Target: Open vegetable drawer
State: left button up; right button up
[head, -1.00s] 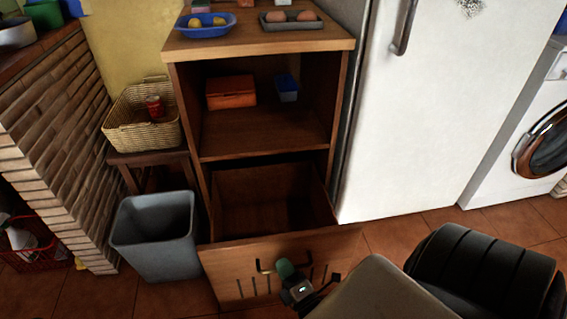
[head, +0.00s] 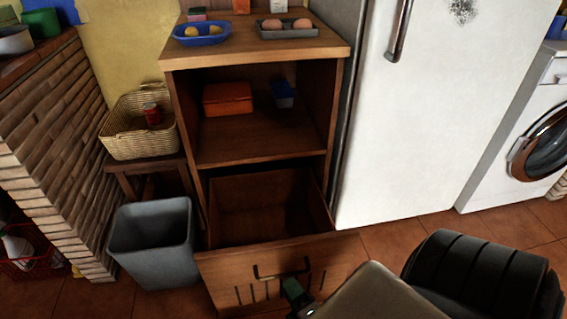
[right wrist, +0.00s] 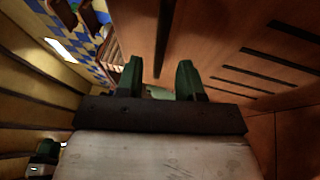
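The wooden vegetable drawer (head: 222,275) at the bottom of the cabinet is pulled well out, and its empty-looking inside shows from above. Its front has a dark bar handle (head: 268,278) and vertical slots. My right gripper (head: 292,285) is just below and in front of the handle, partly hidden by my own arm. In the right wrist view its two green fingers (right wrist: 159,78) stand apart with no handle visible between them, and the slotted wooden front (right wrist: 225,45) is close ahead.
A grey bin (head: 152,245) stands close left of the drawer. A wicker basket (head: 140,140) sits on a small stool behind it. The white fridge (head: 440,120) is to the right.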

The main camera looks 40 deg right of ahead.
pick_arm(q)
jog(key=shift+w+a+f+g, duration=0.1)
jog(key=shift+a+f+g, duration=0.05)
jog(key=shift+f+g, duration=0.7)
pick_arm(e)
jog(key=v, duration=0.6)
jog(key=shift+s, duration=0.25)
